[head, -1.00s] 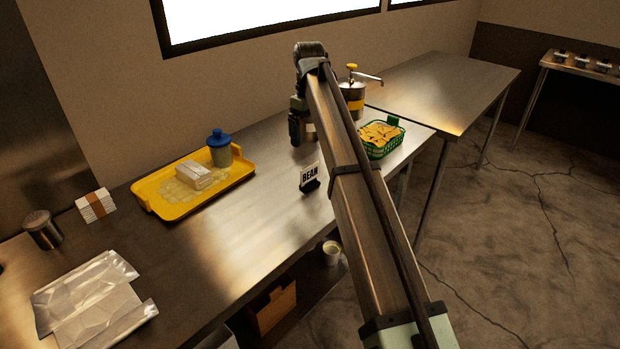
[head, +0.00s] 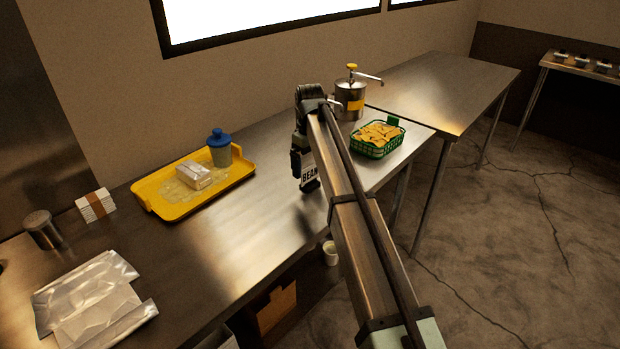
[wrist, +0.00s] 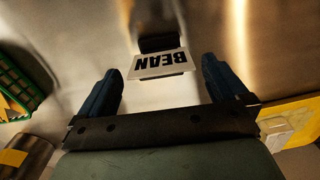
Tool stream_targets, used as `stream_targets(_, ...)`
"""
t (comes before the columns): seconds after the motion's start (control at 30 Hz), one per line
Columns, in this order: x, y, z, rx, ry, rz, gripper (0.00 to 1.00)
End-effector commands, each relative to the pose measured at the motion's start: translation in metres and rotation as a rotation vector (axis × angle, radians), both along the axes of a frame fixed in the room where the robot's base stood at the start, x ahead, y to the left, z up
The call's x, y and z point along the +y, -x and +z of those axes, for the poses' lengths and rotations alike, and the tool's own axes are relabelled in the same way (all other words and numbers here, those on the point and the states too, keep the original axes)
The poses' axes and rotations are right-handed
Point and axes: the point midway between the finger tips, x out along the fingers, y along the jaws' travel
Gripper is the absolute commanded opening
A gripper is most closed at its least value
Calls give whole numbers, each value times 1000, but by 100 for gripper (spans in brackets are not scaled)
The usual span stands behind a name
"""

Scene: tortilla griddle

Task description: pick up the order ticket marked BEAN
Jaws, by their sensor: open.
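The BEAN order ticket (head: 309,172) is a small white card with black lettering, standing in a dark holder (head: 310,186) on the steel counter. In the wrist view the ticket (wrist: 158,65) appears upside down, between and just beyond my two fingertips. My gripper (wrist: 160,80) is open, with one dark finger on each side of the card and a gap to both. In the head view my gripper (head: 302,168) is pointing down right at the ticket and covers part of it. Whether the fingers are level with the card is hard to tell.
A green basket of chips (head: 377,140) and a steel pump pot (head: 350,100) stand to the right. A yellow tray (head: 165,209) with a blue-lidded container (head: 220,150) and a wrapped pack lies to the left. The counter (head: 235,225) around the ticket is clear.

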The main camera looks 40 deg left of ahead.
Motion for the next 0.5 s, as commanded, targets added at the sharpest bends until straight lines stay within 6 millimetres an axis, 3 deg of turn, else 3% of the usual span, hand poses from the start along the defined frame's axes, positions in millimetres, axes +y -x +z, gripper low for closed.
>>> stream_targets(0.23, -2, 1, -31, 1, 1, 0, 100)
stream_targets(0.5, -2, 1, -33, 0, 0, 0, 99)
